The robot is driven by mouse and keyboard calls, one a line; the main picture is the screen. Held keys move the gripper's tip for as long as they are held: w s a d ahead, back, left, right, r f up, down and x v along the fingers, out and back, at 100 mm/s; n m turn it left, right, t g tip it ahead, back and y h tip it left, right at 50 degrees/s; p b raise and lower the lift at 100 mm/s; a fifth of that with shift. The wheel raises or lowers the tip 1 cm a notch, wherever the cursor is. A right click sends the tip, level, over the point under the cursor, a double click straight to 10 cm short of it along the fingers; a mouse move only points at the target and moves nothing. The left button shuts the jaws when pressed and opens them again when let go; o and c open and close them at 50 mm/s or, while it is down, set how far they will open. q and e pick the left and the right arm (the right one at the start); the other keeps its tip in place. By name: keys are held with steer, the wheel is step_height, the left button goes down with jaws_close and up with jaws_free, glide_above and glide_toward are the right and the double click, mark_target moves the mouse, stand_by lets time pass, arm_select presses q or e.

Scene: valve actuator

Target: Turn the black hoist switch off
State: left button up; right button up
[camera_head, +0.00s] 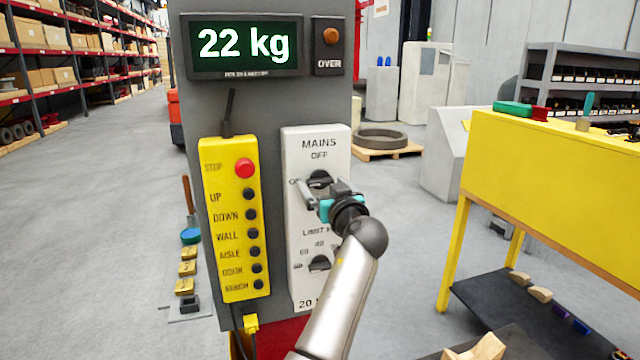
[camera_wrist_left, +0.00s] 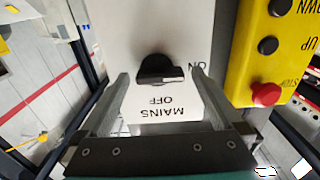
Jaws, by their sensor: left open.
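The black switch is the upper knob (camera_head: 319,178) on a white panel (camera_head: 334,150) marked MAINS, with OFF above it and ON at its left. In the left wrist view the knob (camera_wrist_left: 156,68) appears upside down, its pale mark on the side toward ON. My left gripper (camera_head: 322,190) is open in front of the panel, partly covering the knob in the head view. In the left wrist view its two fingers (camera_wrist_left: 160,90) stand on either side of the knob, with gaps. Contact cannot be told. My right gripper is not in view.
A yellow button box (camera_head: 232,220) with a red stop button (camera_head: 244,168) hangs left of the panel. A second black knob (camera_head: 320,263) sits below, near my arm. A display (camera_head: 245,45) above reads 22 kg. A yellow bench (camera_head: 560,170) stands right.

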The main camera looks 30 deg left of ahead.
arm_select(q)
steer(key=c, duration=1.3)
